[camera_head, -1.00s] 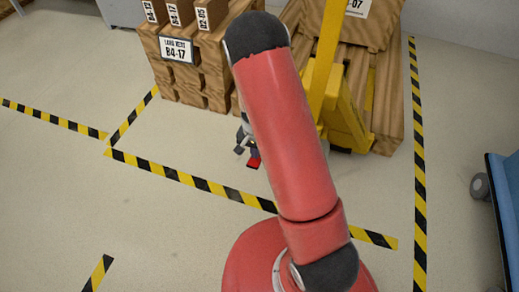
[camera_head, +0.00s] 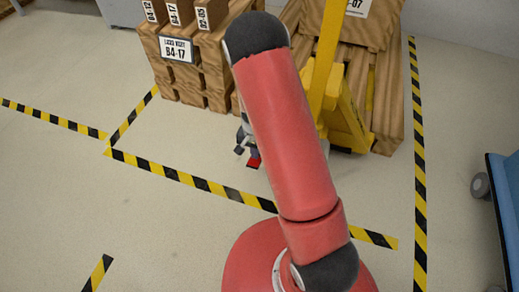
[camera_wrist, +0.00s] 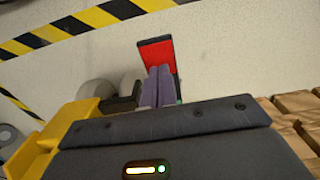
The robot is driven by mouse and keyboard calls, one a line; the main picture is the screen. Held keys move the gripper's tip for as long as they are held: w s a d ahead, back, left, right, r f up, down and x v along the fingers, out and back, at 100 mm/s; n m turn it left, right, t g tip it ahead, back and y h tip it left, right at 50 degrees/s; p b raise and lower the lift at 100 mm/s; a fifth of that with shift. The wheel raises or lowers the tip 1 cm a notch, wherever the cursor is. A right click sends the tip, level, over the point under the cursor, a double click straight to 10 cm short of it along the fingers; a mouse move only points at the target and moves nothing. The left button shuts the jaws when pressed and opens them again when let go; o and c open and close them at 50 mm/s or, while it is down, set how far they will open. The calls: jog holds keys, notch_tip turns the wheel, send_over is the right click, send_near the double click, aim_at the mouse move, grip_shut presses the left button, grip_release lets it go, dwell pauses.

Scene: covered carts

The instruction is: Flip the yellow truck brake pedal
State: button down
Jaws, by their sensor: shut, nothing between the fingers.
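The brake pedal is a red pad with a dark rim, seen in the wrist view (camera_wrist: 157,54) just beyond my fingertips. In the head view a small red patch (camera_head: 254,162) shows low beside my arm, near the floor. The yellow truck (camera_head: 345,112) stands behind my arm, which hides part of it; its yellow body (camera_wrist: 78,118) also shows at the lower left of the wrist view. My gripper (camera_wrist: 158,70) is shut and empty, its tips overlapping the pad's lower edge in the picture; I cannot tell whether they touch. In the head view my gripper (camera_head: 243,148) is mostly hidden.
A wooden pallet stack (camera_head: 190,75) with labelled boxes stands left of the truck. The truck carries a wooden load (camera_head: 385,100). Yellow-black floor tape (camera_head: 185,178) crosses the floor. A blue cart (camera_head: 508,185) stands at the right edge. Open floor lies to the left.

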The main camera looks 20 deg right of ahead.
jog(key=shift+f+b, duration=0.8)
jog(key=shift+f, duration=0.25)
jog(key=shift+r, duration=0.15)
dwell(0.3)
jog(key=shift+r+p, duration=2.55)
jog(key=shift+r, duration=0.85)
